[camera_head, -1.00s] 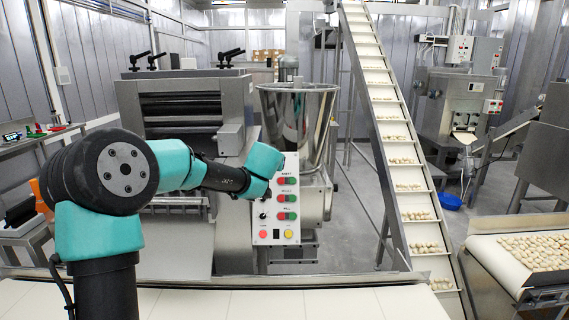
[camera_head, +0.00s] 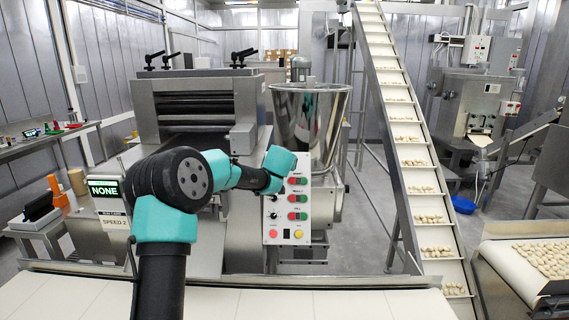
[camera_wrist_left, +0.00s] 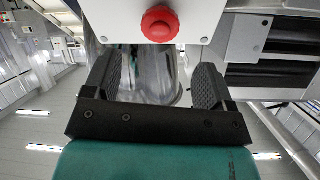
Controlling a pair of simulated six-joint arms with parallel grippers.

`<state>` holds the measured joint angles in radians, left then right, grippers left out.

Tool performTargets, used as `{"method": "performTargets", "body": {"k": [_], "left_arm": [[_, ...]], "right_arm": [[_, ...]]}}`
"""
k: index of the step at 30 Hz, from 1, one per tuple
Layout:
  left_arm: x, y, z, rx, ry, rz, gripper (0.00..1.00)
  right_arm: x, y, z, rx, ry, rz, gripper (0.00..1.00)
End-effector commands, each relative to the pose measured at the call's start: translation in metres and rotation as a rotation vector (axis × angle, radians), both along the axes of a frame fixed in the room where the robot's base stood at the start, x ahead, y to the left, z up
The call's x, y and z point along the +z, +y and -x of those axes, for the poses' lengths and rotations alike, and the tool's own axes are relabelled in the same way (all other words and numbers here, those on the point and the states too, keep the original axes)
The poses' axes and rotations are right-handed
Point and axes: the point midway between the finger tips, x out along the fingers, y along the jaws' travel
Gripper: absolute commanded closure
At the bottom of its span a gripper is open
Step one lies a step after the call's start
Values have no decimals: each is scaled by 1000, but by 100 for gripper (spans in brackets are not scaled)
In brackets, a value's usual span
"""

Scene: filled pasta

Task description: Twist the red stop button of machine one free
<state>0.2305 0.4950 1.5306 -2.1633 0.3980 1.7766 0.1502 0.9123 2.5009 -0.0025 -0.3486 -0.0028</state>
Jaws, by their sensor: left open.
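The red stop button (camera_wrist_left: 160,24) is a round mushroom knob near the edge of a white panel in the left wrist view. My left gripper (camera_wrist_left: 155,73) is open, its dark ribbed fingers apart below the button in that picture. Nothing is between the fingertips; the button lies beyond them, seemingly untouched. In the head view my teal left wrist covers the upper left of the white control panel (camera_head: 287,214), and neither the gripper fingers nor this button can be made out there. My right gripper is in neither view.
The panel carries several red and green buttons, dark knobs and a yellow button (camera_head: 298,234). A steel hopper (camera_head: 312,120) stands behind it. A roller machine (camera_head: 195,105) is at left, a sloping conveyor (camera_head: 410,150) at right. A pale belt (camera_head: 300,303) crosses the front.

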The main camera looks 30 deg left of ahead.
Motion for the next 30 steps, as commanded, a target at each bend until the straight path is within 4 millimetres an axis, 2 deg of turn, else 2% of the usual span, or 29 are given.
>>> {"method": "performTargets", "body": {"k": [9,15,27,30], "left_arm": [[-18,19,-38,0,0,1,22],[-25,27,-54,0,0,1,22],[-27,30,-59,0,0,0,22],[-27,30,-59,0,0,1,31]], "right_arm": [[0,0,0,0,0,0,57],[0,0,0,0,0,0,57],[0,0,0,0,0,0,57],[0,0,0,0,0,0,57]]}}
